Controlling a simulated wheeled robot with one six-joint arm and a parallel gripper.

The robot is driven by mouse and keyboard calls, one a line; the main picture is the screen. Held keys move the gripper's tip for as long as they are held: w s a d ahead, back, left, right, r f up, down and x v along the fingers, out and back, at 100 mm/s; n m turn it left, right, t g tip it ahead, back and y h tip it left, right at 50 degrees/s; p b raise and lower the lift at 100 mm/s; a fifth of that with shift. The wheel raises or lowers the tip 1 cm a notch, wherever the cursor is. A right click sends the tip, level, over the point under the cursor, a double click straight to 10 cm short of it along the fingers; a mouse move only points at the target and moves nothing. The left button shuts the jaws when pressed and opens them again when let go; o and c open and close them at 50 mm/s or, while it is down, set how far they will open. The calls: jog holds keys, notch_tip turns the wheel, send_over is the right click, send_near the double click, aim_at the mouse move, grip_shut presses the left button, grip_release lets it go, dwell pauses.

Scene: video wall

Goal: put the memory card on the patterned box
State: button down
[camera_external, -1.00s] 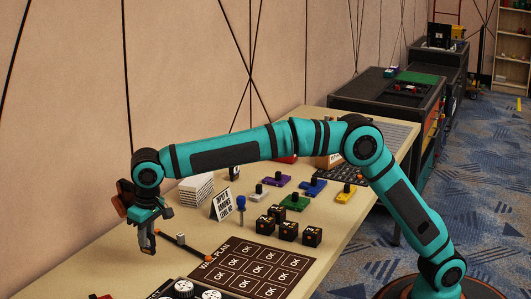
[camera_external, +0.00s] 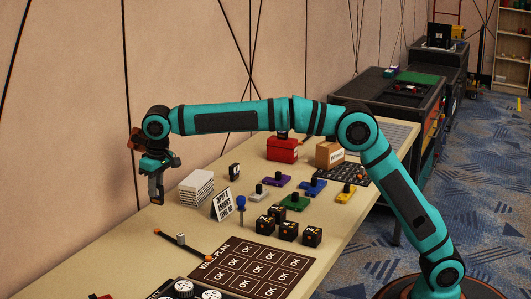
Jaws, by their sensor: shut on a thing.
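My gripper (camera_external: 157,200) hangs pointing down above the far left part of the table, raised clear of the top. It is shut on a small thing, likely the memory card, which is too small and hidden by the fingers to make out. I cannot pick out a box with a clear pattern. A red box (camera_external: 282,150) and a brown carton (camera_external: 329,155) stand at the back of the table, right of my gripper and partly beneath my arm.
A white stack (camera_external: 196,188) and a sign (camera_external: 221,204) stand right of my gripper. A dark bar (camera_external: 184,245), several black cubes (camera_external: 288,231) and a wall plan sheet (camera_external: 250,268) lie nearer. Coloured blocks (camera_external: 313,187) lie mid-table. Left of the bar is bare tabletop.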

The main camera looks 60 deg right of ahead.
jog(key=w+d+r, duration=0.1)
jog(key=w+d, duration=0.1)
jog(key=d, duration=0.5)
jog(key=w+d+r, duration=0.2)
jog(key=w+d, duration=0.1)
jog(key=d, duration=0.5)
jog(key=r, duration=0.2)
send_over(196, 178)
jog(key=shift+w+d+f, duration=0.1)
jog(key=shift+d+f, duration=0.05)
jog(key=shift+f, duration=4.75)
jog(key=shift+f, duration=0.1)
jog(key=c, duration=1.3)
grip_release()
notch_tip(196, 178, up, 12)
jog(key=s, duration=0.1)
jog(key=shift+s, duration=0.4)
